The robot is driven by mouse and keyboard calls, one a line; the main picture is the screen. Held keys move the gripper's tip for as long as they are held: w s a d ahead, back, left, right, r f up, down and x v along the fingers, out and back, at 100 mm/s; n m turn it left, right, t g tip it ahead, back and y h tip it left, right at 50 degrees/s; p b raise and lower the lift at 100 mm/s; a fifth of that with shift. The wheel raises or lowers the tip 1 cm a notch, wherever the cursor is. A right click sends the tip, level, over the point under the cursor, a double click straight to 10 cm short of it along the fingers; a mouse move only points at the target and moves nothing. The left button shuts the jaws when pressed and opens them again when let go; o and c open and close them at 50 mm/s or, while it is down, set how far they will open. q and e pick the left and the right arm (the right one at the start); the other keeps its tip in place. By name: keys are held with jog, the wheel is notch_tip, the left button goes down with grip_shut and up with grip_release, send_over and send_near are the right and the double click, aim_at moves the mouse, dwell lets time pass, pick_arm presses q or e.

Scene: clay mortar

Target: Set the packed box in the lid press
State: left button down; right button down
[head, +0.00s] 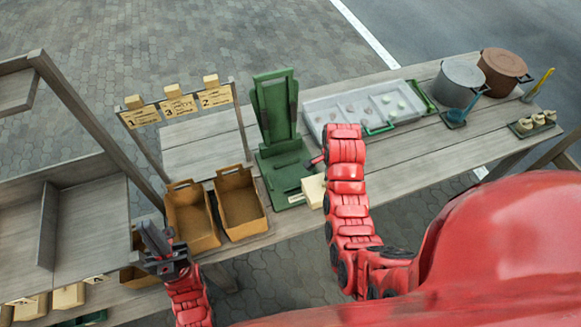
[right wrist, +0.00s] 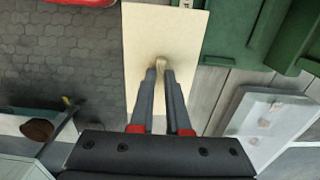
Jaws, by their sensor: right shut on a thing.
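The packed box is a pale cream block (head: 314,190) at the front right edge of the green lid press (head: 275,130). In the right wrist view my right gripper (right wrist: 161,72) is shut on a small knob in the middle of the box's flat cream top (right wrist: 145,35). The press's green parts (right wrist: 228,30) lie right of the box there, with the box beside them. In the head view my right arm hides the gripper's fingertips. My left gripper (head: 156,238) is empty, left of the cardboard bins, with its fingers apart.
Two open cardboard bins (head: 240,205) stand left of the press. A pale tray (head: 365,106) with small pieces is behind my right arm. A grey pot (head: 458,83) and a brown pot (head: 503,72) stand at the far right. Label cards (head: 180,106) hang on a rack behind the bins.

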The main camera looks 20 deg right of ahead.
jog(key=w+a+f+b, duration=0.1)
jog(key=w+a+b, duration=0.1)
jog(key=w, duration=0.2)
jog(key=w+a+f+b, duration=0.2)
jog(key=w+a+b, duration=0.1)
jog(key=w, duration=0.1)
jog(key=w+a+f+b, duration=0.2)
jog(key=w+a, duration=0.1)
jog(key=w, duration=0.2)
jog(key=shift+a+f, duration=0.15)
jog(key=shift+a, duration=0.05)
jog(key=c, duration=0.9)
grip_release()
